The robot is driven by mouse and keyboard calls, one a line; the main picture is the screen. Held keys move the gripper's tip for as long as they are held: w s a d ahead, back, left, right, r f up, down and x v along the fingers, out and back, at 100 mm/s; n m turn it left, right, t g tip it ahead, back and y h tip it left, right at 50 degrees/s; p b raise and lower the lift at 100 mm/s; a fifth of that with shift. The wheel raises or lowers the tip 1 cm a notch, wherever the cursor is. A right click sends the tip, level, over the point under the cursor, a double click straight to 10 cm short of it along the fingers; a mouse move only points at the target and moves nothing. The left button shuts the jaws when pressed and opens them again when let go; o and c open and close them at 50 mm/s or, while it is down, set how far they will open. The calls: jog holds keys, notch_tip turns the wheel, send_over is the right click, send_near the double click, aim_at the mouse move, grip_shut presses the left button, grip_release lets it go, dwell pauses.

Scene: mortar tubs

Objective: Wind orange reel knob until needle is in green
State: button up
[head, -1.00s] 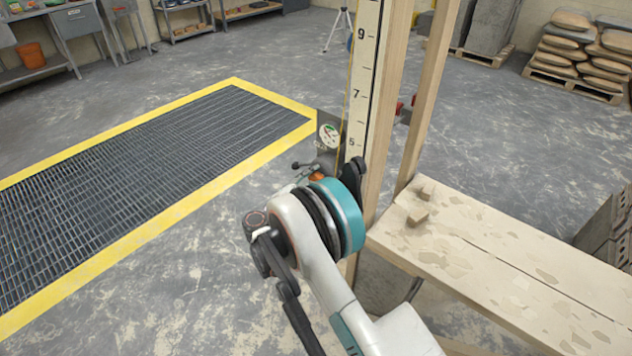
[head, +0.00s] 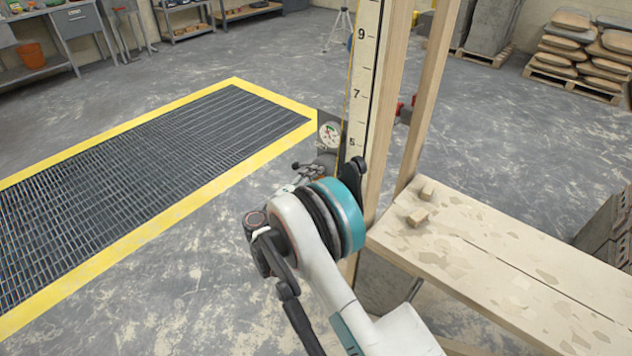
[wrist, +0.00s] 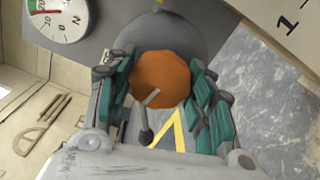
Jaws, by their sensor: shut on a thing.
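The orange reel knob (wrist: 160,80) is in the middle of the wrist view, on a grey round reel body (wrist: 165,35). My gripper (wrist: 164,88) is shut on it, one teal-padded finger on each side. In the head view my gripper (head: 310,170) is at the reel below the gauge, and the knob is hidden there. The round white gauge (head: 329,134) with green and red marks is on a grey plate beside the numbered board. It also shows, cut off, at the top left of the wrist view (wrist: 62,20). I cannot tell where its needle points.
The numbered board (head: 362,80) stands against a wooden post (head: 389,110) just right of the reel. A plank bench (head: 490,255) is to the right. A yellow-edged floor grate (head: 150,160) lies left. Open floor lies around.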

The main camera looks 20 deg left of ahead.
jog(key=m, duration=0.4)
jog(key=shift+m, duration=0.4)
dwell(0.4)
jog(key=o, duration=1.1)
jog(key=shift+s, duration=0.1)
jog(key=v, duration=1.1)
jog(key=shift+s+a, duration=0.15)
jog(key=shift+s, duration=0.25)
